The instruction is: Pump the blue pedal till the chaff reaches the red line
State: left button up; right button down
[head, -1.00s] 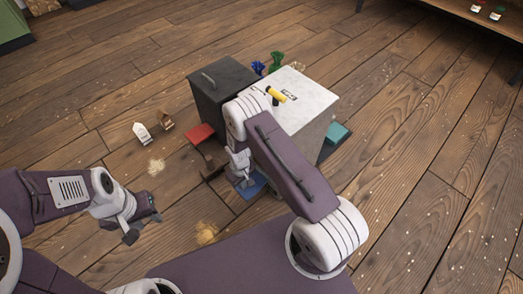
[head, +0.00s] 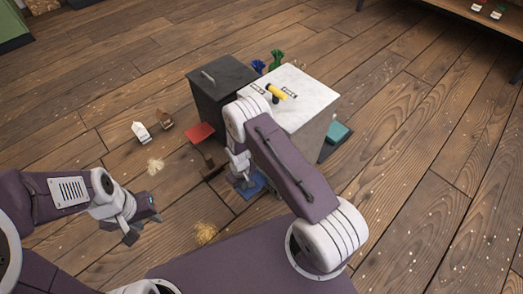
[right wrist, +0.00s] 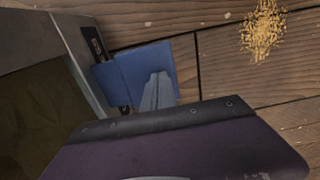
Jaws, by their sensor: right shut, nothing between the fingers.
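The blue pedal (head: 254,188) is low at the front of the white-topped box (head: 311,101), partly hidden by my right arm. It also shows in the right wrist view (right wrist: 133,68). My right gripper (head: 246,184) is shut and empty, pointing down at the pedal; its grey fingers (right wrist: 157,92) overlap the pedal in the right wrist view. I cannot tell whether they touch it. My left gripper (head: 145,226) is open and empty above the floor at the left. A dark olive panel (right wrist: 42,115) shows on the box side. I cannot make out a red line.
A dark box (head: 222,88) adjoins the white-topped box. A red pedal (head: 200,132) and a teal pedal (head: 338,131) flank them. A yellow-handled object (head: 276,93) lies on top. Chaff piles (head: 205,233) and small cartons (head: 140,131) are on the floor. The right floor is clear.

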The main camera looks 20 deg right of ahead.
jog(key=shift+f+b, duration=0.3)
jog(key=shift+f, duration=0.3)
jog(key=shift+f+b, duration=0.7)
jog(key=shift+f, duration=0.3)
jog(key=shift+r, duration=0.15)
notch_tip(320, 180, up, 9)
jog(key=p, duration=0.8)
jog(key=shift+p, duration=0.35)
